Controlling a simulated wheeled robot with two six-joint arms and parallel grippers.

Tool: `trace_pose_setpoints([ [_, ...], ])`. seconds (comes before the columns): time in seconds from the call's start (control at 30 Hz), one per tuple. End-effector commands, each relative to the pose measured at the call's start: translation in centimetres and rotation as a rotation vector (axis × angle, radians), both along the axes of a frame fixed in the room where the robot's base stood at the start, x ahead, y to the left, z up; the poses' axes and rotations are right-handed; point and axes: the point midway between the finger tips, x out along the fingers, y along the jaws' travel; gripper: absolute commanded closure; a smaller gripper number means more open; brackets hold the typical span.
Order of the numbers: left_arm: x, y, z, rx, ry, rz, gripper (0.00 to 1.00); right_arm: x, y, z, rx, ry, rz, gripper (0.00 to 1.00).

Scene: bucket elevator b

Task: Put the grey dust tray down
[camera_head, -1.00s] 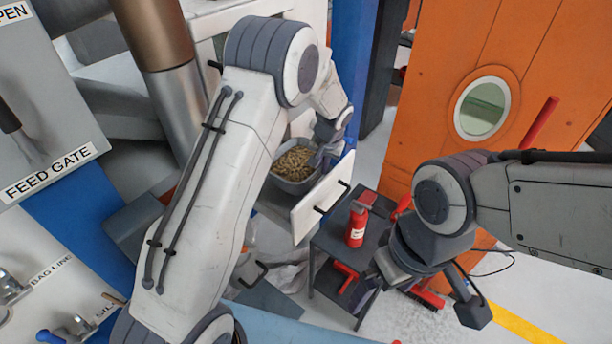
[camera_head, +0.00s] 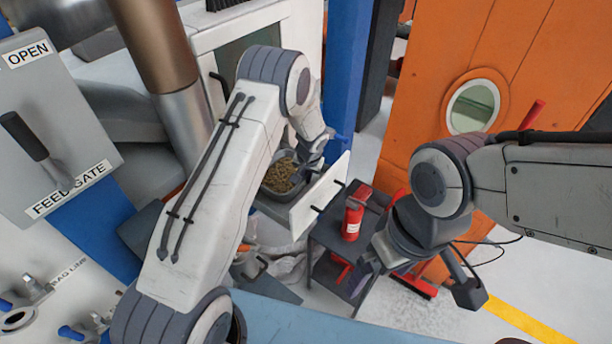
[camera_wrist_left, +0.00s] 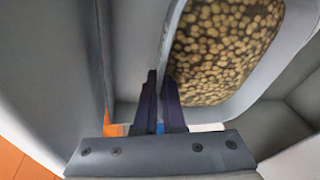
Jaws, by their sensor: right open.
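The grey dust tray (camera_head: 270,191), full of yellow-brown pellets, is at the open white-fronted drawer (camera_head: 318,197) in the head view. In the left wrist view the tray (camera_wrist_left: 262,85) lies within the drawer's grey walls; whether its base touches the drawer floor is hidden. My left gripper (camera_head: 312,158) is at the tray's right edge. In the left wrist view its dark fingers (camera_wrist_left: 160,100) are close together on either side of the tray's thin wall, shut on it. My right gripper (camera_head: 368,272) is empty, low beside the small dark table.
A blue post (camera_head: 345,70) stands behind the drawer. An orange wall (camera_head: 430,60) with a round window is at right. A feed gate panel (camera_head: 60,130) is at left.

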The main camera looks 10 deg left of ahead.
Motion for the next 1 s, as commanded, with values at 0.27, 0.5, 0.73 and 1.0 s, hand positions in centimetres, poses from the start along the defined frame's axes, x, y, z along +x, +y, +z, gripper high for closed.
trace_pose_setpoints([
  [0.27,0.0,0.0,-0.1,-0.001,0.001,0.0,0.64,0.0,0.0,-0.1,0.0,0.0,0.0,0.0],
  [0.5,-0.1,-0.1,0.7,0.0,-0.002,0.001,0.64,0.0,0.0,-0.4,0.0,0.0,0.0,0.0],
  [0.73,-0.9,-0.7,4.3,-0.001,-0.006,0.0,0.64,0.0,0.0,-1.7,0.0,0.0,0.0,0.0],
  [1.0,-2.2,-1.3,9.3,-0.001,-0.003,0.0,0.64,0.0,0.0,-3.1,0.0,0.0,-0.002,0.0],
])
